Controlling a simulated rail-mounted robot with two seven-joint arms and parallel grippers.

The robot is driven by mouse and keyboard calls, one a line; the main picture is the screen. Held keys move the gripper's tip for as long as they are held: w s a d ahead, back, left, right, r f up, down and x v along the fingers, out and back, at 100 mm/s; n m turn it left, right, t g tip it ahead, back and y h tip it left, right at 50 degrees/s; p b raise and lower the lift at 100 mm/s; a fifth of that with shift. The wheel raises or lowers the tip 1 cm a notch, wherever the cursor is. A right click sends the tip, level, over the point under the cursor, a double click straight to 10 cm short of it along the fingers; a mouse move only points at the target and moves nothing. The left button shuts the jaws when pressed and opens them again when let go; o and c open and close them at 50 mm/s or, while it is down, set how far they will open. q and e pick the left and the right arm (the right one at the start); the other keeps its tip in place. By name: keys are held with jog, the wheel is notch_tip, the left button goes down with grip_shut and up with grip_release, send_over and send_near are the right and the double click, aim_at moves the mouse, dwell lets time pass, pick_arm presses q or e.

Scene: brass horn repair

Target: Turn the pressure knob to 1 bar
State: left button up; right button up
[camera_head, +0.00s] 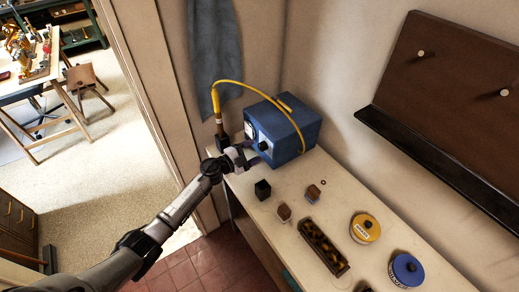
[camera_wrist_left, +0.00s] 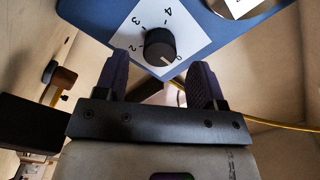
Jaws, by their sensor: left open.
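The blue pressure box (camera_head: 290,122) stands at the far left end of the bench. Its black round knob (camera_head: 264,146) is on the front face. In the left wrist view the knob (camera_wrist_left: 159,46) sits on a white dial plate (camera_wrist_left: 190,38) with 0, 2, 3 and 4 readable; I cannot read a 1. A pale mark on the knob appears to face the 0. My left gripper (camera_head: 249,154) is open in front of the knob. In the wrist view its dark fingers (camera_wrist_left: 159,64) stand apart on either side, below the knob, with no clear contact.
A yellow hose (camera_head: 236,82) arches from a wooden-handled tool (camera_head: 219,128) beside the box. A black block (camera_head: 262,189), a small wooden-topped jar (camera_head: 284,212), an open tray (camera_head: 324,247), a yellow tin (camera_head: 365,228) and a blue tin (camera_head: 407,269) stand along the bench.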

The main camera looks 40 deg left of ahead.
aim_at(260, 148)
pick_arm(q)
jog(key=shift+x, duration=1.65)
jog(key=shift+c, duration=0.4)
jog(key=c, duration=0.8)
jog(key=shift+b, duration=0.3)
